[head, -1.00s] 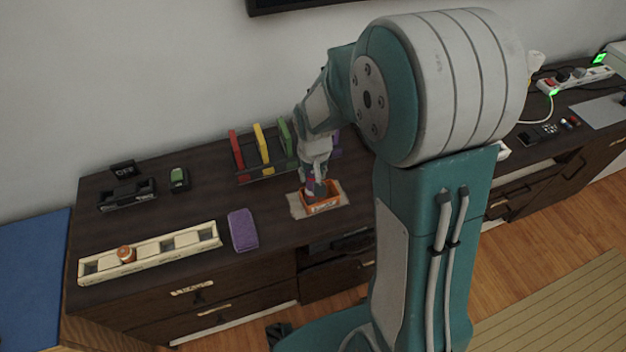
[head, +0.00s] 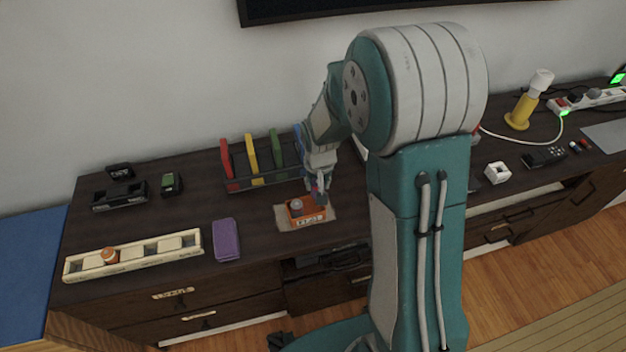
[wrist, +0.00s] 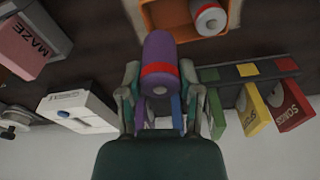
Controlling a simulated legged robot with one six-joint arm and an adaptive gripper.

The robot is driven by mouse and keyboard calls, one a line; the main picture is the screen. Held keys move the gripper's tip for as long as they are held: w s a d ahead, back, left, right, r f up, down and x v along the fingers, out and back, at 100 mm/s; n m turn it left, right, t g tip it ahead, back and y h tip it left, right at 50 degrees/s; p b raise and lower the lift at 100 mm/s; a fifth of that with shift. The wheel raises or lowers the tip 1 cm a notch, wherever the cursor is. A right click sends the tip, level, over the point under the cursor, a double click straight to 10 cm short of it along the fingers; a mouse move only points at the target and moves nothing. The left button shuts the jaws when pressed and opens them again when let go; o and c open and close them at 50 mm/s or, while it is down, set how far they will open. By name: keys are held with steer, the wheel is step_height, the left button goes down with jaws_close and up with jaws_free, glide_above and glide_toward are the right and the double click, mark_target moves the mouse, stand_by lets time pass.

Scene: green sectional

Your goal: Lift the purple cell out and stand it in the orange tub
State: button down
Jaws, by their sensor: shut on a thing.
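The purple cell (wrist: 160,50), a cylinder with a red band, is held between the fingers of my gripper (wrist: 163,92) in the wrist view. My gripper (head: 319,193) is at the back right of the orange tub (head: 308,219) in the head view, where the cell is small and hard to make out. The orange tub (wrist: 154,15) also shows at the top of the wrist view, and the cell's far end overlaps its edge. A grey-white cell (wrist: 209,18) with a red band is inside the tub. The gap between purple cell and tub is unclear.
The tub sits on a tan mat (head: 288,224). Behind it is a rack with red (head: 226,160), yellow (head: 252,158), green and blue upright items.

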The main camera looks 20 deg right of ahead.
steer(key=shift+f, duration=0.3)
steer(key=shift+a+f, duration=0.15)
steer(key=shift+f, duration=0.05)
steer(key=shift+a+f, duration=0.75)
steer(key=shift+f, duration=0.1)
steer(key=shift+d+f, duration=0.6)
steer(key=shift+f, duration=0.45)
steer(key=shift+a+f, duration=0.45)
steer(key=shift+f, duration=0.2)
steer(key=shift+d+f, duration=0.25)
steer(key=shift+f, duration=0.05)
